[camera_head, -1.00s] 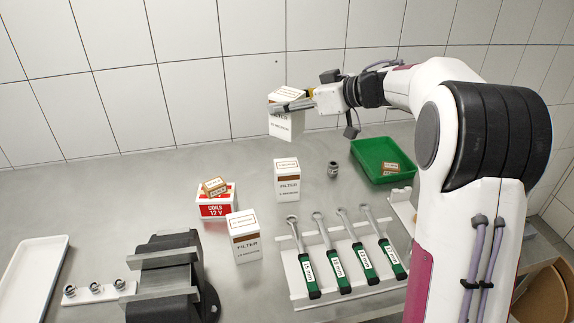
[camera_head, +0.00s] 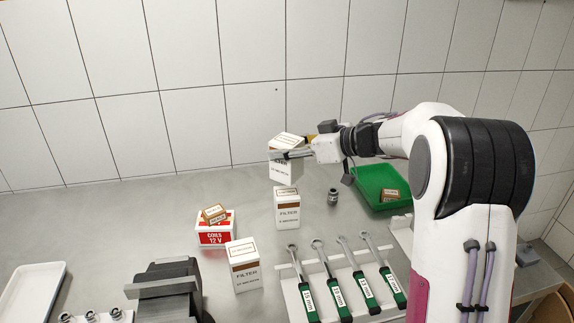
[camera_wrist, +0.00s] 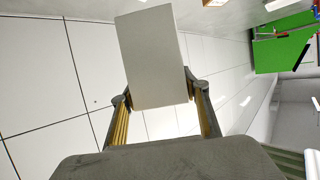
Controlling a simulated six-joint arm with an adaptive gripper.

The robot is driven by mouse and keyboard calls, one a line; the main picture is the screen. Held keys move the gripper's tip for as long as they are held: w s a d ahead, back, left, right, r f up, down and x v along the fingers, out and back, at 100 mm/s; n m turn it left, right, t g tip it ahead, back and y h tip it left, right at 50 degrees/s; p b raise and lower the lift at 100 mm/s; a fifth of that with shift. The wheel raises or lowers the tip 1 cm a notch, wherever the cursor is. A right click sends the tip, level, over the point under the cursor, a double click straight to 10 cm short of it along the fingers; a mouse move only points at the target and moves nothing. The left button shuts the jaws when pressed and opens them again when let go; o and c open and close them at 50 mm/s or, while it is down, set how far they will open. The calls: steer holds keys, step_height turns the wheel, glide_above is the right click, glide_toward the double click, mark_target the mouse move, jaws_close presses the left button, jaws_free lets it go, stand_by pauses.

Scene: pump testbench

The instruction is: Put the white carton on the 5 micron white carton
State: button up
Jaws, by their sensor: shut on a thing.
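My gripper (camera_head: 280,154) is shut on a white carton (camera_head: 285,172) with a brown band, held upright. In the wrist view my gripper (camera_wrist: 157,93) has its fingers on both sides of the carton's plain face (camera_wrist: 155,55). Directly below it in the head view stands a white FILTER carton (camera_head: 287,210), whose small print looks like 5 micron. The held carton's lower edge meets this carton's top in the picture; I cannot tell whether they touch. Another white FILTER carton (camera_head: 244,268) stands nearer, to the left; its small print is unclear.
A red and white coils box (camera_head: 215,232) with a small brown box (camera_head: 214,213) on top stands left. A green bin (camera_head: 375,192) and a small metal fitting (camera_head: 333,197) are to the right. A wrench rack (camera_head: 291,296) lies in front. A white tray (camera_head: 25,292) is far left.

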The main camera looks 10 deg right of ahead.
steer(key=shift+f, duration=2.5)
steer(key=shift+f, duration=0.1)
steer(key=o, duration=1.2)
steer(key=shift+o, duration=0.2)
steer(key=v, duration=1.2)
steer(key=shift+r, duration=0.25)
